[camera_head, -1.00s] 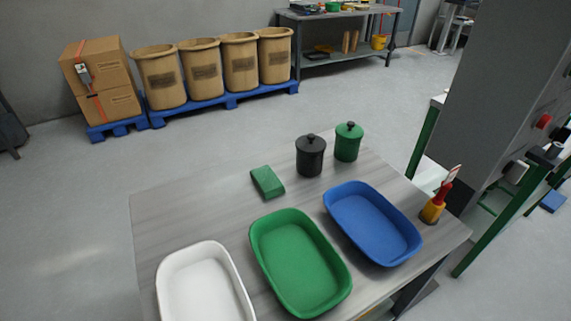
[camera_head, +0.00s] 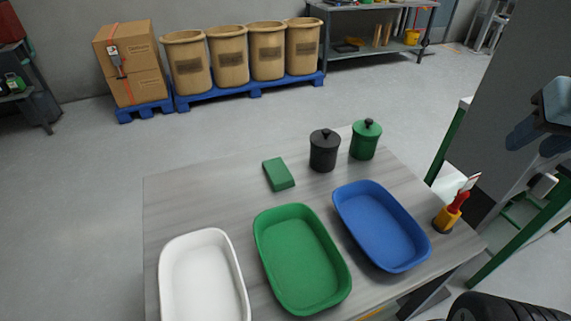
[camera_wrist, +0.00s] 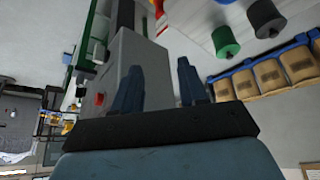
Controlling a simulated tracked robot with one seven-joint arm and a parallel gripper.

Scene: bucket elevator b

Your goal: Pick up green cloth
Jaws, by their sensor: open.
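The green cloth (camera_head: 278,174) lies folded as a small block on the grey table (camera_head: 215,180), behind the green tray (camera_head: 302,258) and left of the black lidded jar (camera_head: 324,150). My gripper (camera_head: 530,125) is at the right edge of the head view, in front of the grey machine, far from the cloth and above table height. In the wrist view my gripper (camera_wrist: 158,85) has its two blue fingers spread apart with nothing between them. The cloth cannot be made out in the wrist view.
A white tray (camera_head: 205,281) and a blue tray (camera_head: 381,225) stand beside the green tray. A green lidded jar (camera_head: 365,141) is right of the black one. The table around the cloth is clear.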

